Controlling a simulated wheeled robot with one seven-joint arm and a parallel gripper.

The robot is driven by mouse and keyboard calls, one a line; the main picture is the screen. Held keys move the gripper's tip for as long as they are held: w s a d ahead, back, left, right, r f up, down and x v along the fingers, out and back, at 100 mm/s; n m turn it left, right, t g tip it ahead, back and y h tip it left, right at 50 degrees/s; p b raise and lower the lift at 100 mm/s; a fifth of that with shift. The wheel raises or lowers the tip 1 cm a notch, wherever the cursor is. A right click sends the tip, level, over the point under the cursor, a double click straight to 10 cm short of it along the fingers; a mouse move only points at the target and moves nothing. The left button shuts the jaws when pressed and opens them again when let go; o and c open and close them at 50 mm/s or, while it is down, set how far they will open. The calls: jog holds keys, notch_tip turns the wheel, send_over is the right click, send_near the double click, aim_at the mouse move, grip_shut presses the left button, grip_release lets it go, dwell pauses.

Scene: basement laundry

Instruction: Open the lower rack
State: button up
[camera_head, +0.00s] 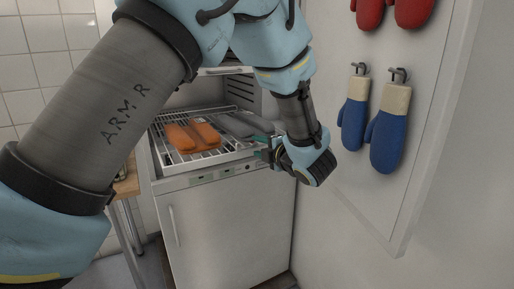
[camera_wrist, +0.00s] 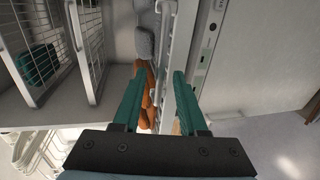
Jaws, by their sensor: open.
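The lower wire rack (camera_head: 160,142) sits low in the open cavity of a white appliance, just above its control panel. Its pale front edge also shows in the wrist view (camera_wrist: 166,62). Orange items (camera_head: 192,137) and a grey item (camera_head: 237,126) lie on it; the orange shows in the wrist view (camera_wrist: 148,90) too. My gripper (camera_head: 265,150) is at the rack's front right. In the wrist view its open green fingers (camera_wrist: 158,72) stand either side of the rack's front edge. I cannot tell whether either finger touches it.
Other wire racks (camera_wrist: 88,50) are above, with a green item (camera_wrist: 38,64) on one. A white door (camera_head: 232,225) with a handle is below the control panel (camera_head: 215,174). Blue mitts (camera_head: 386,140) hang on a white panel at right. A wooden-topped table (camera_head: 128,184) stands at left.

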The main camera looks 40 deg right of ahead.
jog(key=b+v, duration=0.1)
jog(key=v, duration=0.8)
jog(key=shift+b, duration=0.35)
jog(key=shift+s, duration=0.2)
